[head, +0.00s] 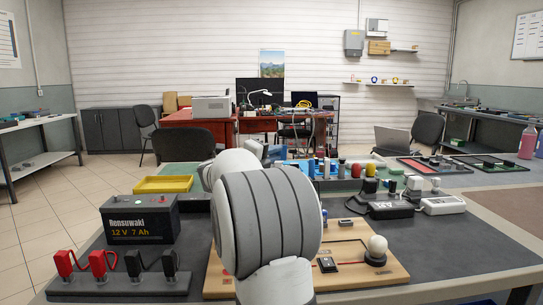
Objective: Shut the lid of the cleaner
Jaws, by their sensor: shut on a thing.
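My white and grey arm (268,225) fills the middle of the view and reaches away over the workbench. Its end, with my gripper, is hidden behind the arm's own links. I cannot make out the cleaner for certain. A grey tilted panel (392,140) stands up at the bench's back right, but I cannot tell whether it is a lid or a screen. A blue and white object (252,148) shows partly just behind my arm; I cannot tell what it is.
The workbench (480,258) carries a black battery (141,222), red and black clips (88,266), a yellow tray (163,184), a wooden board (345,257) and black trays (490,166). Pink bottles (527,143) stand at the right. The bench's front right is clear.

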